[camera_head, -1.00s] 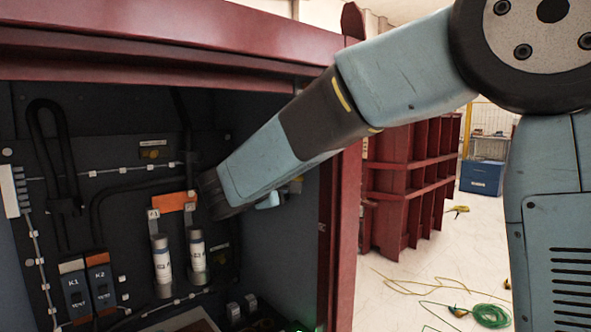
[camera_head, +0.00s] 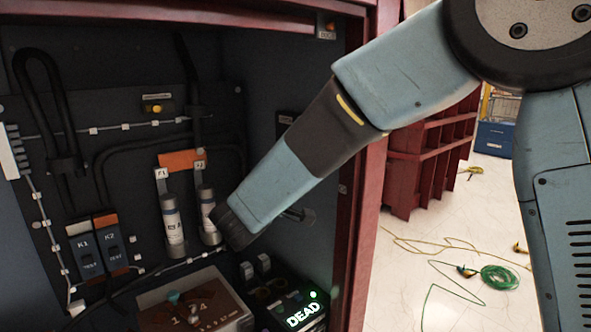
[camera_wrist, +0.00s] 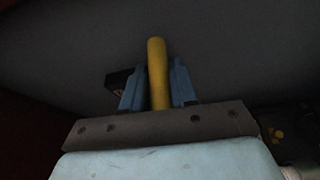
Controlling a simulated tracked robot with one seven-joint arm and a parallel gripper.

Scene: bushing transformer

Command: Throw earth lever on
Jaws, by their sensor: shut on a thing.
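The earth lever shows as a yellow rod-like handle (camera_wrist: 157,70) in the wrist view, pointing away from the gripper body. My gripper (camera_wrist: 157,85) has its blue fingers shut on either side of this handle. In the head view my arm reaches into the open cabinet towards its right inner wall. The forearm hides most of the gripper there, and the yellow handle cannot be made out. A small dark part (camera_head: 298,215) sticks out beyond the forearm; I cannot tell what it is. The lever's pivot and markings are hidden.
Inside the cabinet are two white cylinders (camera_head: 173,226), K1 and K2 switches (camera_head: 97,250), a box with dials (camera_head: 195,304) and a lit DEAD display (camera_head: 303,311). The cabinet's red right post (camera_head: 362,190) stands close beside my arm. Green cable (camera_head: 498,278) lies on the floor outside.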

